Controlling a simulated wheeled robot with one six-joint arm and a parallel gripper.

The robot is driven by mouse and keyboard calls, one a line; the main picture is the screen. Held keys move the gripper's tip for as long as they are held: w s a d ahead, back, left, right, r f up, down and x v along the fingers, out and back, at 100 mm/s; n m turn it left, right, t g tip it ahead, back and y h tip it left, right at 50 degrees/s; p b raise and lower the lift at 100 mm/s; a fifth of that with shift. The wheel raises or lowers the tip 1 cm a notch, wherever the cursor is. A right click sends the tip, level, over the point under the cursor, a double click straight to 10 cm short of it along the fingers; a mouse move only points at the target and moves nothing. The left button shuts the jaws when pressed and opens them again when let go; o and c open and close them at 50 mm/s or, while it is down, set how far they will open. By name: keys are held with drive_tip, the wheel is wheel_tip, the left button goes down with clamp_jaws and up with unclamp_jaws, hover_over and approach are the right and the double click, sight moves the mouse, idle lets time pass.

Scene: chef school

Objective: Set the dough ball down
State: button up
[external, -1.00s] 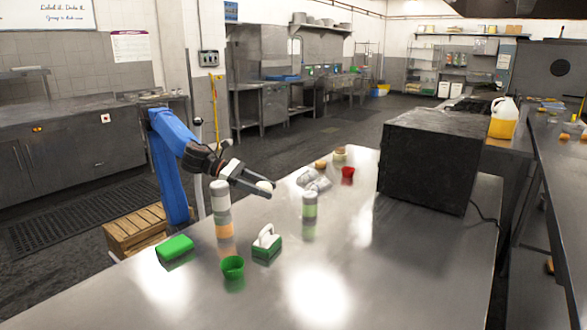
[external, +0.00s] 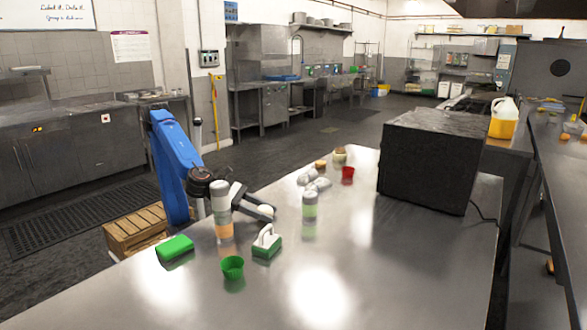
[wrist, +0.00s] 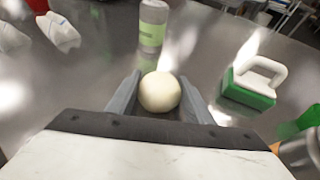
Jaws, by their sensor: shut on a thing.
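The pale cream dough ball (wrist: 160,92) sits between the two grey fingers of my gripper (wrist: 158,95) in the wrist view. My gripper is shut on it. I cannot tell whether the ball touches the table.
A white-and-green bottle (external: 310,204) stands just beyond my gripper. A green scrub brush (external: 267,243), green cup (external: 232,266), green sponge (external: 175,247) and white-and-orange bottle (external: 222,215) are close by. A red cup (external: 348,174) and black box (external: 428,160) stand farther back.

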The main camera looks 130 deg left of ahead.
drive_tip(key=o, duration=1.1)
drive_tip(key=shift+f, duration=0.1)
drive_tip(key=shift+s+d+r, duration=0.15)
drive_tip(key=shift+s+r, duration=0.05)
drive_tip(key=shift+r, duration=0.05)
drive_tip(key=v, duration=1.1)
drive_tip(key=shift+s+d, duration=0.15)
drive_tip(key=shift+s, duration=0.05)
